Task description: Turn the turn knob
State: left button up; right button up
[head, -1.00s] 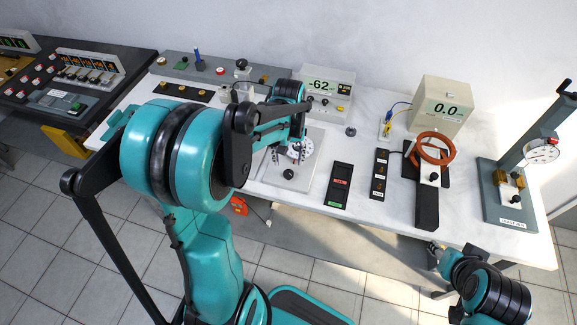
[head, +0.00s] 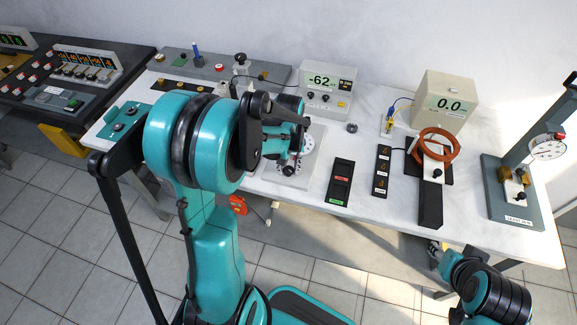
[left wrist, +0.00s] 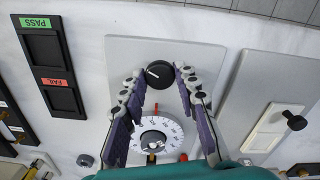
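The turn knob (left wrist: 159,73) is round and black with a white pointer line, on a light grey plate (left wrist: 118,50). In the left wrist view it lies between the fingertips of my left gripper (left wrist: 160,72), which is open. One finger is on each side, with a narrow gap visible at each; depth is hard to judge. In the head view my left gripper (head: 290,165) is over the plate and largely covers the knob. A white graduated dial (left wrist: 160,133) is on the same plate, between the finger bases in the wrist view. My right gripper (head: 436,250) is beyond the table's front edge.
A meter reading -62 (head: 326,88) stands behind. A black switch strip (head: 382,172), an orange coil (head: 438,147) and a gauge stand (head: 513,190) are farther right.

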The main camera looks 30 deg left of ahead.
pick_arm(q)
jog(key=shift+n, duration=0.4)
jog(key=n, duration=0.3)
jog(key=shift+n, duration=2.4)
jog(key=o, duration=1.2)
jog(key=shift+c, duration=0.2)
